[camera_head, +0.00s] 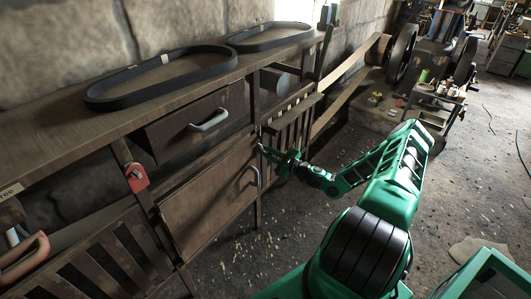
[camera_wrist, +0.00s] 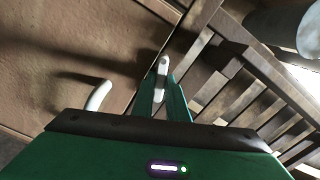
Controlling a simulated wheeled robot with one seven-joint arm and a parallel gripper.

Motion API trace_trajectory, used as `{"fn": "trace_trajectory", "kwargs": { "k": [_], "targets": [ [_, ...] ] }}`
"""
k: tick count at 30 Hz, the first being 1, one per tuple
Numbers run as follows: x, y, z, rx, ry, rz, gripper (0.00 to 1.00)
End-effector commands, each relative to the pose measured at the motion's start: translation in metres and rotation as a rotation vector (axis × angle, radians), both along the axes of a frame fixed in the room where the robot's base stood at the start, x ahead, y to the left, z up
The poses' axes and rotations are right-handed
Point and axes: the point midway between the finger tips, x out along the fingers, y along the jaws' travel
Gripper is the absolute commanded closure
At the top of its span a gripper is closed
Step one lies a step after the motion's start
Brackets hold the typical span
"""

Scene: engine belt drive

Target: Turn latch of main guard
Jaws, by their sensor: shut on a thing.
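A small pale latch (camera_wrist: 163,68) shows in the wrist view between the two green fingers of my gripper (camera_wrist: 165,95), which is shut on it. It lies by the edge between a brown panel door and a slatted wooden panel (camera_wrist: 225,82). Which of these is the main guard I cannot tell. In the head view my gripper (camera_head: 270,155) reaches the cabinet front, beside the upper right corner of the brown door (camera_head: 205,205). The latch is too small or hidden to make out there.
The brown door carries a pale handle (camera_wrist: 98,95), left of my fingers in the wrist view. A drawer (camera_head: 195,120) is above the door. Two black belts (camera_head: 160,78) lie on the bench top. A red padlock-like part (camera_head: 136,177) hangs at left. The floor at right is mostly open.

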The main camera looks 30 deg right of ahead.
Motion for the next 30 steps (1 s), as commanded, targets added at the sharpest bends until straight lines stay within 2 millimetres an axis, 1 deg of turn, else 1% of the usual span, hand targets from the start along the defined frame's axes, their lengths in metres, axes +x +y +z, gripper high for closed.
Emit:
{"fn": "trace_trajectory", "kwargs": {
  "k": [6, 15, 22, 30],
  "targets": [
    [-0.0012, -0.0026, -0.0022, 0.168, 0.066, -0.005, 1.0],
    [-0.0009, -0.0028, -0.0017, 0.328, 0.122, -0.006, 1.0],
    [-0.0007, -0.0029, -0.0018, 0.382, 0.143, -0.006, 1.0],
    [-0.0006, -0.0035, -0.0015, 0.396, 0.146, -0.007, 1.0]
  ]
}}
